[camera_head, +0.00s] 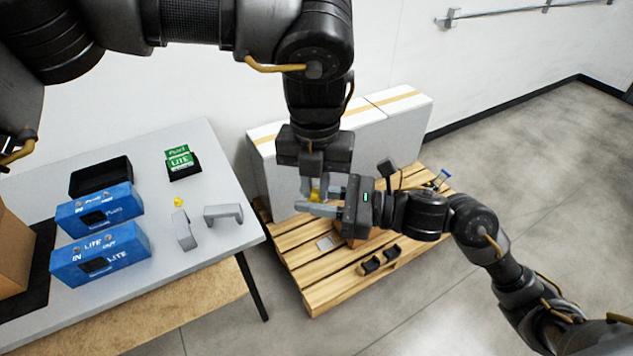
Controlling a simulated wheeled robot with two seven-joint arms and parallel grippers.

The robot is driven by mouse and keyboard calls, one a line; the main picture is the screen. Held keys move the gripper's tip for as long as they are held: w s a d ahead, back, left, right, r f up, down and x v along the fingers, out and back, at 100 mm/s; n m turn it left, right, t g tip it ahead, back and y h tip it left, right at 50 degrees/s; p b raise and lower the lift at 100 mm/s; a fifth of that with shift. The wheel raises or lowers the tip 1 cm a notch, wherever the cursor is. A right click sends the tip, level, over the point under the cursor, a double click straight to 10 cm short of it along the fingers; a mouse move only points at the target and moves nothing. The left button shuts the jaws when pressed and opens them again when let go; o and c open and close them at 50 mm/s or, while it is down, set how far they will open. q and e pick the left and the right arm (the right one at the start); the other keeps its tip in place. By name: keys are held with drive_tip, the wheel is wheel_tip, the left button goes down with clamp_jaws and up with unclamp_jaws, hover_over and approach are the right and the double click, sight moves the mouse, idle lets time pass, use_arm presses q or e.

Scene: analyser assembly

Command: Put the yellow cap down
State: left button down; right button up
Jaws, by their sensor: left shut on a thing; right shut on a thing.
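A small yellow cap (315,195) shows where my two grippers meet, above the wooden pallet. My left gripper (314,188) points down and is shut on this cap from above. My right gripper (312,207) comes in from the right, its grey fingers pointing left, and is shut at the same cap. The fingers hide most of the cap, so its exact seat in each jaw cannot be told. A second small yellow piece (179,202) lies on the grey table (225,170).
White cartons (400,110) stand on the pallet (320,292), with dark parts in front. Bare tabletop lies right of the green-labelled box.

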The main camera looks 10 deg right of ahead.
drive_tip(key=o, duration=1)
